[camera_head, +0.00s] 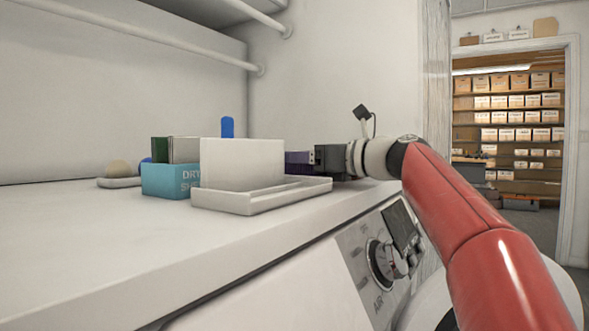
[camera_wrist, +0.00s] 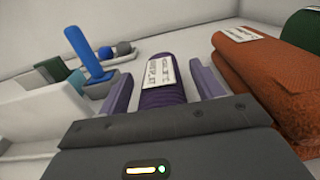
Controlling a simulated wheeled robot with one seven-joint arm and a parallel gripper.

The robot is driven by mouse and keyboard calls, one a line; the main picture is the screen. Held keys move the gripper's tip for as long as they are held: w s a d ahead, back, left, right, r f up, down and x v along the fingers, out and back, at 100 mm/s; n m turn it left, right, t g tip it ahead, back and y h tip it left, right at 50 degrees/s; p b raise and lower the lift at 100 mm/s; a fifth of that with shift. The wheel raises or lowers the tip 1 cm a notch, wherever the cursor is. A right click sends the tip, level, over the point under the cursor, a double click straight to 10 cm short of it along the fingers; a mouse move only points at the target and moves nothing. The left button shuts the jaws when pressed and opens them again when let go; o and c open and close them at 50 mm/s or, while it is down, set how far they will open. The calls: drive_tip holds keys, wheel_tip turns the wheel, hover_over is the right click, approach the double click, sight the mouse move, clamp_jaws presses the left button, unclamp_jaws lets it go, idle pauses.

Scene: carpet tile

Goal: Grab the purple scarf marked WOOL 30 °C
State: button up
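The purple scarf (camera_wrist: 165,97) is a ribbed roll with a white label (camera_wrist: 155,73); the print is too small to read surely. In the wrist view it lies between the two fingers of my gripper (camera_wrist: 165,83), one on each side. Narrow gaps show between the fingers and the roll, so the gripper looks open around it. In the head view my gripper (camera_head: 318,160) is low over the white top, behind the white tray. A dark purple patch there is partly hidden, and I cannot tell scarf from finger.
An orange roll (camera_wrist: 275,85) lies close right of my gripper, with a green roll (camera_wrist: 304,30) beyond. To the left are a blue upright handle (camera_wrist: 88,52) and boxes. In the head view a white tray (camera_head: 235,203) and blue box (camera_head: 170,181) stand in front.

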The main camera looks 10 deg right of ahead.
drive_tip(key=c, duration=0.9)
drive_tip(key=shift+r, duration=0.2)
